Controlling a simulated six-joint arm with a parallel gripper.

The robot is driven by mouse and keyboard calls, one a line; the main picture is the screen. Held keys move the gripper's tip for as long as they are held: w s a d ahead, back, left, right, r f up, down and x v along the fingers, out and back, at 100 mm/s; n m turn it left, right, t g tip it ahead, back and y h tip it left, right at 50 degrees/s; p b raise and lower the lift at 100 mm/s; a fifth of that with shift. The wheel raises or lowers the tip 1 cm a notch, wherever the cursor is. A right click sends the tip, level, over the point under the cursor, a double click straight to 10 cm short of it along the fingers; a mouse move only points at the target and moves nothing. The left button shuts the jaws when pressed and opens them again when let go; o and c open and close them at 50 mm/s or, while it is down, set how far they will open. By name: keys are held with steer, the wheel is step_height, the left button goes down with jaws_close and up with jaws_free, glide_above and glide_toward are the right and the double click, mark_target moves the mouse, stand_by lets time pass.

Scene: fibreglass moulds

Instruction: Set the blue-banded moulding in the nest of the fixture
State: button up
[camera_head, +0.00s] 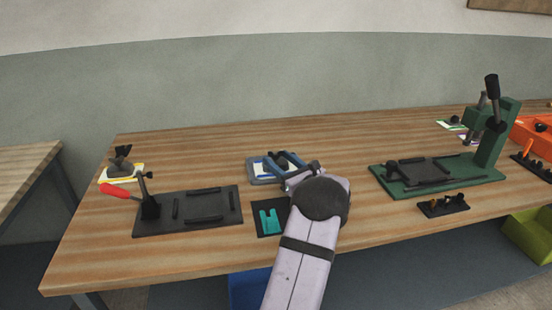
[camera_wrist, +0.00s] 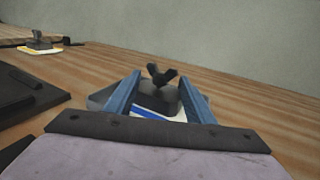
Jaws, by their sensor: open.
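A dark grey moulding (camera_wrist: 160,98) with a wing-shaped top sits on a white card with a blue stripe (camera_wrist: 150,113), in a shallow blue-grey tray; the tray (camera_head: 258,181) also shows in the head view. My gripper (camera_head: 281,163) is open. In the wrist view its blue fingers (camera_wrist: 161,82) stand either side of the moulding, with no clear contact. My arm and fingers partly hide it. At left, a dark fixture plate (camera_head: 185,226) has raised ribs around an empty nest and a red-handled clamp (camera_head: 118,190). A green fixture (camera_head: 420,187) with a lever stands at right.
A similar dark piece (camera_head: 121,167) sits on a yellow-edged card at the far left. A teal piece (camera_head: 269,221) lies on a black mat beside my arm. A small black rack (camera_head: 443,206) stands before the green fixture. The bench behind the left plate is mostly clear.

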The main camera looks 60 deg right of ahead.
mark_target(279, 158)
steer(key=v, duration=0.4)
steer(key=shift+d+b, duration=0.3)
steer(key=shift+b, duration=0.1)
steer(key=shift+s+a, duration=0.3)
steer(key=shift+s, duration=0.35)
steer(key=shift+c, duration=0.5)
steer(key=shift+r, duration=0.1)
step_height(279, 158, up, 8)
steer(key=p, duration=1.5)
steer(key=shift+w+a+h, duration=0.25)
steer(key=shift+a+h, duration=0.05)
steer(key=shift+a, duration=0.1)
steer(key=shift+f, duration=0.25)
